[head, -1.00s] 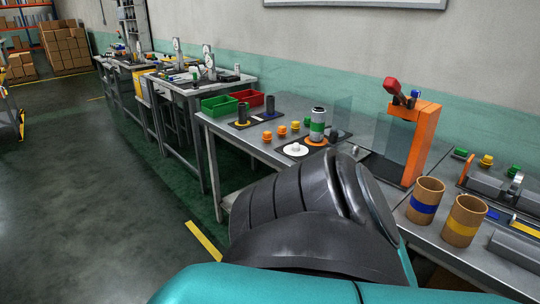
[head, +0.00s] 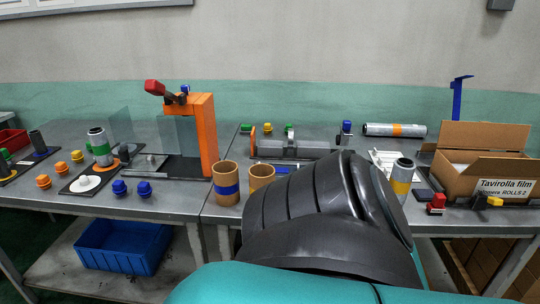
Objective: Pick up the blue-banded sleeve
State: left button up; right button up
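The blue-banded sleeve (head: 227,173) is a brown cardboard tube with a blue band around it. It stands upright near the front edge of the workbench, left of the middle of the head view. A second brown sleeve (head: 262,173) stands just to its right; its lower part is hidden behind my own dark arm link. The blue-banded sleeve is fully visible, and nothing is touching it from above. Neither of my grippers shows in the head view.
An orange press (head: 204,130) with a red-knobbed lever stands behind and left of the sleeves. A grey winder (head: 300,145) lies behind them. A yellow-banded roll (head: 402,178) and an open cardboard box (head: 465,185) stand at right. A blue bin (head: 125,247) sits on the lower shelf.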

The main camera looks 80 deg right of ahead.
aim_at(227, 183)
jog(key=z, duration=2.2)
